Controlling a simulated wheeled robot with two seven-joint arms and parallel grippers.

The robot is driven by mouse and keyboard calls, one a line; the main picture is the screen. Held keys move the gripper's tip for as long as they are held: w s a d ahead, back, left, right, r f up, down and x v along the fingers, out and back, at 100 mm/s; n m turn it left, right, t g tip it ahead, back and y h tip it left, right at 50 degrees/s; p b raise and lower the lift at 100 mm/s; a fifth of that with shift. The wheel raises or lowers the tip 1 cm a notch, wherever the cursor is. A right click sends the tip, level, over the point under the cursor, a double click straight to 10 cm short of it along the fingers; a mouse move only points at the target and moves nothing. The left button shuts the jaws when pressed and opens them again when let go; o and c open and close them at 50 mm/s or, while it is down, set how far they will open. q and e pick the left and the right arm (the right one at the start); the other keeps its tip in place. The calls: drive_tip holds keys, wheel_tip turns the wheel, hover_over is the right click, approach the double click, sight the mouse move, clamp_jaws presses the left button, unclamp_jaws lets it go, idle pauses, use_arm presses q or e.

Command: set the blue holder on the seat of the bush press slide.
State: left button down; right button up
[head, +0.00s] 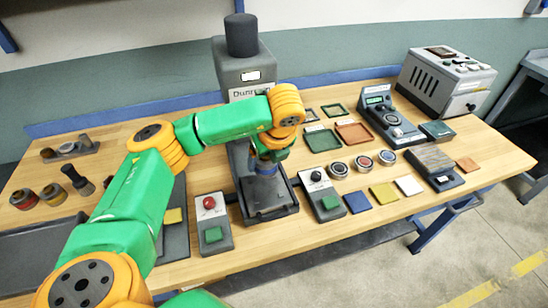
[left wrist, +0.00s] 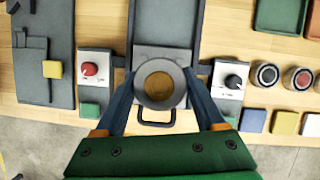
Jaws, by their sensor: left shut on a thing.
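My left gripper (head: 268,154) reaches in front of the bush press (head: 236,75) and points down. It is shut on the blue holder (head: 264,168), whose blue side shows just below the fingers. In the left wrist view the holder (left wrist: 159,70) is a round grey rim with a brown-gold inside, between the tips of my left gripper (left wrist: 160,88). The press slide (head: 270,208) is a dark tray with a front handle (left wrist: 155,122). The holder is over the slide and hides its seat. I cannot tell whether they touch. My right gripper is not in view.
Several round pots (head: 362,164), coloured tiles (head: 383,193) and trays (head: 322,140) lie to the right.

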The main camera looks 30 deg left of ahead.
sight(263, 184)
use_arm(q)
drive_tip(key=shift+s+a+f, duration=0.15)
drive_tip(key=shift+a+f, duration=0.1)
drive_tip(key=shift+f, duration=0.05)
drive_tip(key=shift+s+a+f+b, duration=0.1)
drive_tip(key=shift+a+f+b, duration=0.05)
drive_tip(key=shift+f+b, duration=0.2)
drive_tip(key=f+b, duration=0.4)
drive_tip(key=f, duration=0.1)
drive_tip(key=shift+d+f, duration=0.15)
drive_tip(key=shift+d, duration=0.05)
drive_tip(key=shift+w+f+b, duration=0.2)
drive_tip(key=shift+f+b, duration=0.25)
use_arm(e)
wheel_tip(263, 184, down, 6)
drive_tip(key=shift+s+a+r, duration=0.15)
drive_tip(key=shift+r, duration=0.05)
use_arm(q)
unclamp_jaws()
drive_tip(key=shift+s+r, duration=0.1)
drive_tip(key=shift+r+p, duration=2.65)
drive_tip(key=shift+r, duration=1.4)
drive_tip(key=shift+d, duration=0.1)
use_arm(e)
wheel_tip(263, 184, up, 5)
